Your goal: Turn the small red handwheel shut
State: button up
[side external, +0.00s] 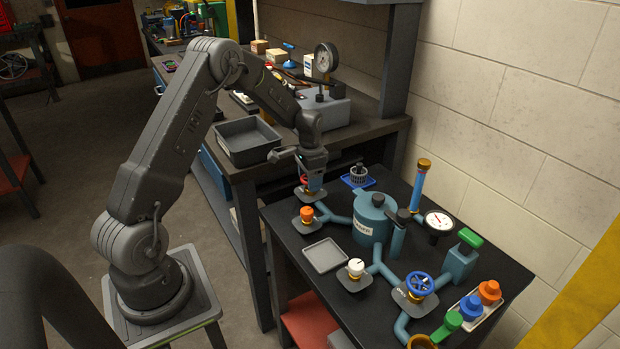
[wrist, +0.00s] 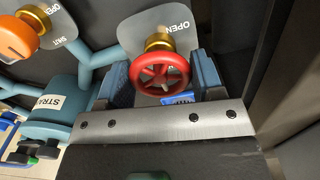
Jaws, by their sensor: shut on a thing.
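The small red handwheel (wrist: 160,74) sits on a brass stem in front of a grey plate (wrist: 140,27) marked OPEN. In the wrist view the blue jaws of my gripper (wrist: 163,78) stand on either side of its rim and are shut on it. In the side external view my gripper (side external: 313,180) points down at the far left corner of the dark bench, over the wheel's plate. The wheel is mostly hidden there by the jaws.
An orange knob (side external: 307,213) on its own plate is close by. A teal tank (side external: 374,218) with pipes stands to the right. A white knob (side external: 356,266), a blue handwheel (side external: 419,283) and a gauge (side external: 438,221) are farther off. An empty grey tray (side external: 324,255) lies nearby.

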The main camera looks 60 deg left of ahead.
dwell(0.5)
jog(key=o, duration=0.9)
notch_tip(320, 180, up, 14)
jog(key=shift+f, duration=0.1)
